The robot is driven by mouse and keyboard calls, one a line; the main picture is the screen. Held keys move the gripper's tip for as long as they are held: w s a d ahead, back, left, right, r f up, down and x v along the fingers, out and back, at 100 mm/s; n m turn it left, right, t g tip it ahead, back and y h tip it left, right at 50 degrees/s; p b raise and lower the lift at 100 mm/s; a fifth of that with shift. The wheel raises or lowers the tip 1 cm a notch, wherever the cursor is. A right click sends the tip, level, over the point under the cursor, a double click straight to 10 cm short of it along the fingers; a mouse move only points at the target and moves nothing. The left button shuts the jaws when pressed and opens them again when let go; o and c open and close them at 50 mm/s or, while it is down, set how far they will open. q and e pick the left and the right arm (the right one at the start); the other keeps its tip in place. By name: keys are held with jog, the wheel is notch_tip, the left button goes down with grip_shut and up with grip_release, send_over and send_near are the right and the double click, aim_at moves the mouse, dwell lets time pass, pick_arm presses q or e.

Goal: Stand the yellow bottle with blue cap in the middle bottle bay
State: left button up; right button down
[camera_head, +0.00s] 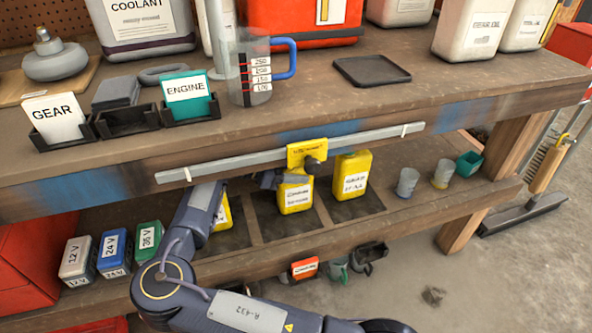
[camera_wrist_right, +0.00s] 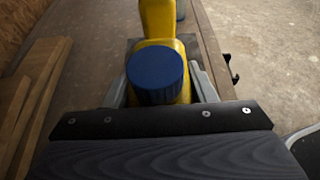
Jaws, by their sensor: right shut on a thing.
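The yellow bottle with blue cap (camera_wrist_right: 157,75) is upright between the fingers of my right gripper (camera_wrist_right: 158,92), seen from above in the right wrist view. In the head view my right gripper (camera_head: 282,181) is at the top of this yellow bottle (camera_head: 296,195) and hides its cap. The bottle is at the middle bottle bay (camera_head: 272,222), a dark recess in the lower shelf; I cannot tell whether its base touches the floor of the bay. My left gripper is not in view.
A yellow bottle (camera_head: 352,174) stands in the right bay, and another (camera_head: 222,213) at the left is partly behind my arm. A grey rail (camera_head: 240,161) with a yellow tag (camera_head: 306,150) runs above the shelf. Cups (camera_head: 407,182) stand right; coloured boxes (camera_head: 115,252) stand left.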

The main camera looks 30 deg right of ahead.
jog(key=c, duration=0.6)
grip_release()
jog(key=p+v, duration=0.2)
jog(key=v, duration=0.5)
jog(key=shift+a+p, duration=0.25)
jog(key=shift+p, duration=0.15)
jog(key=shift+w, duration=0.1)
